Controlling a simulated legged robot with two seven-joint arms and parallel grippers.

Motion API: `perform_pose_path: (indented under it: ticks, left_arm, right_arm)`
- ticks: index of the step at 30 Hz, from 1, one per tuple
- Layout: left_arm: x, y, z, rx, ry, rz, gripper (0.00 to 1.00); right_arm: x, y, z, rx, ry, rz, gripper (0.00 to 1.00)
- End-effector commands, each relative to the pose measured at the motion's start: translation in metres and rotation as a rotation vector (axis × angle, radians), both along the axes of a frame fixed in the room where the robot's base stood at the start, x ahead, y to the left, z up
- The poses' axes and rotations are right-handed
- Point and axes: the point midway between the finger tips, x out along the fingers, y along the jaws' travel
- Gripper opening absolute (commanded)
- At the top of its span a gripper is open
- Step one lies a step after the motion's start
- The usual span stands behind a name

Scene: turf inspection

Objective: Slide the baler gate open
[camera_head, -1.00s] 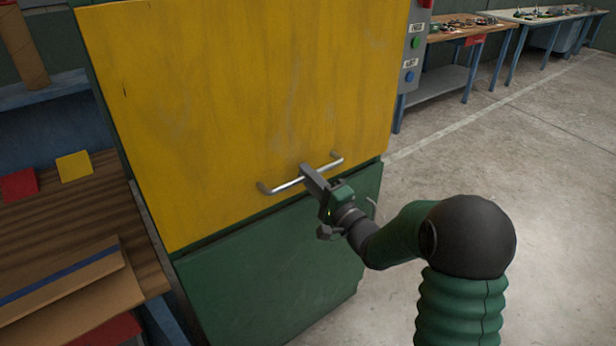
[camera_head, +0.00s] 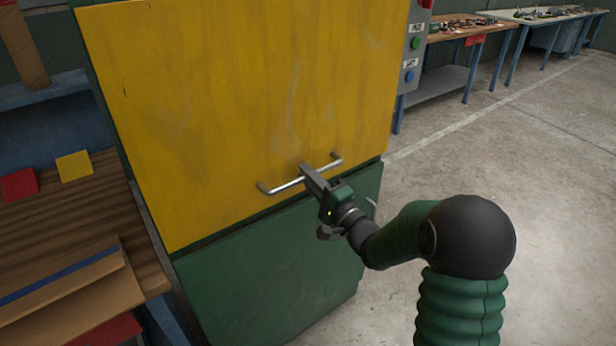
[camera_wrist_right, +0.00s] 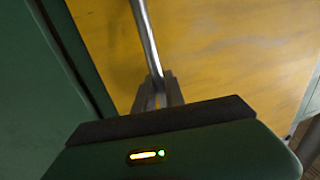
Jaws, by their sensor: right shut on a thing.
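The baler gate (camera_head: 240,100) is a large yellow panel on the green baler body (camera_head: 270,270). It covers the upper front, and its lower edge meets the green lower panel. A silver bar handle (camera_head: 281,186) runs across near the gate's bottom edge. My right gripper (camera_head: 308,172) is shut on the middle of the handle. In the right wrist view the bar (camera_wrist_right: 147,40) runs down between the two fingers (camera_wrist_right: 158,92), with the yellow gate (camera_wrist_right: 230,50) behind it. The fingers hide a short part of the bar. My left gripper is not in view.
A grey control box (camera_head: 410,60) with green and blue buttons is at the gate's right. A wooden bench (camera_head: 100,215) with red and yellow squares and cardboard stands at the left. Tables line the back right. The concrete floor (camera_head: 530,180) at right is clear.

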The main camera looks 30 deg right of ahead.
Motion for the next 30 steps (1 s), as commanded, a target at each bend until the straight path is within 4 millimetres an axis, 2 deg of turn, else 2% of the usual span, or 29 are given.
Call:
perform_pose_path:
  ticks: [1,8,14,17,23,30]
  left_arm:
    - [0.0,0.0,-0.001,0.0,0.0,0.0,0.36]
    - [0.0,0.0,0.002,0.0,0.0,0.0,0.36]
    - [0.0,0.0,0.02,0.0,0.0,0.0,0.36]
    - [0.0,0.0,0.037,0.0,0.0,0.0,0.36]
    - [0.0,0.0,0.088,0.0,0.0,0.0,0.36]
    - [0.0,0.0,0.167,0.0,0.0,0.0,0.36]
  right_arm:
    - [-0.001,0.001,-0.007,0.004,0.014,0.002,0.0]
    - [-0.001,0.001,-0.004,0.003,0.016,0.003,0.0]
    - [-0.001,0.001,0.015,0.003,0.011,0.003,0.0]
    - [-0.001,0.001,0.035,0.002,0.006,0.003,0.0]
    - [-0.001,0.0,0.089,0.001,0.001,0.001,0.0]
    - [-0.001,0.0,0.172,0.0,-0.001,0.0,0.0]
